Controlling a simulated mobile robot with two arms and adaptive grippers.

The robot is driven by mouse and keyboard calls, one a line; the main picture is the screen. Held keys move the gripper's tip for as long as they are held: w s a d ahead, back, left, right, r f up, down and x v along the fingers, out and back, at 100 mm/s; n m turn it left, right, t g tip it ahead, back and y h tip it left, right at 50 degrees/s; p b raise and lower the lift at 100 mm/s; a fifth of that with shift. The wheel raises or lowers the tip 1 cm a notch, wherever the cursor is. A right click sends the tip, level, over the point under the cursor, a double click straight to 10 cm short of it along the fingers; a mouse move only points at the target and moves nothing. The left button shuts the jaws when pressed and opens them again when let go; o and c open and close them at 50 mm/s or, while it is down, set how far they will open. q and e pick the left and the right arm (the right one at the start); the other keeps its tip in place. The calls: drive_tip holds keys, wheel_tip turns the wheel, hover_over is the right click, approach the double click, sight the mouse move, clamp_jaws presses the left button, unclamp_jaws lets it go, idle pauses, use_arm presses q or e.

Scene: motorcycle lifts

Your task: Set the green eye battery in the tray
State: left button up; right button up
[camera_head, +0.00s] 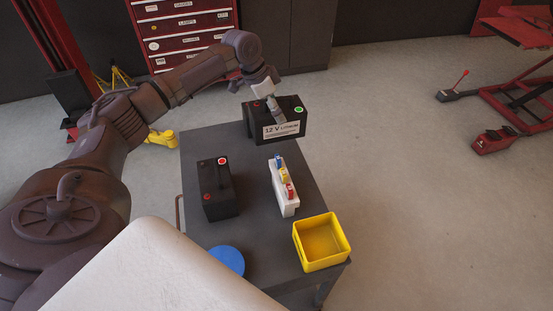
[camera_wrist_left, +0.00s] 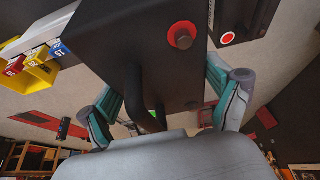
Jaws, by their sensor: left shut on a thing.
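The green eye battery (camera_head: 270,127) is a black block with a white "12 V Lithium" label, a green dot and a red terminal, at the far end of the grey table. My left gripper (camera_head: 277,109) is shut on it from above. I cannot tell whether its base touches the table. In the left wrist view the battery (camera_wrist_left: 135,45) fills the upper middle, between the fingers of my left gripper (camera_wrist_left: 165,105), by its black handle. The yellow tray (camera_head: 322,262) is open and empty at the table's near right corner. My right gripper is not in view.
A red drawer cabinet (camera_head: 185,30) stands beyond.

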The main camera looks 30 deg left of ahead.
sight(276, 133)
use_arm(q)
drive_tip(key=shift+w+a+f, duration=0.1)
drive_tip(key=shift+w, duration=0.05)
wheel_tip(276, 133, down, 5)
drive_tip(key=shift+f, duration=0.1)
drive_tip(key=shift+f+p, duration=0.8)
drive_tip(key=shift+f, duration=1.4)
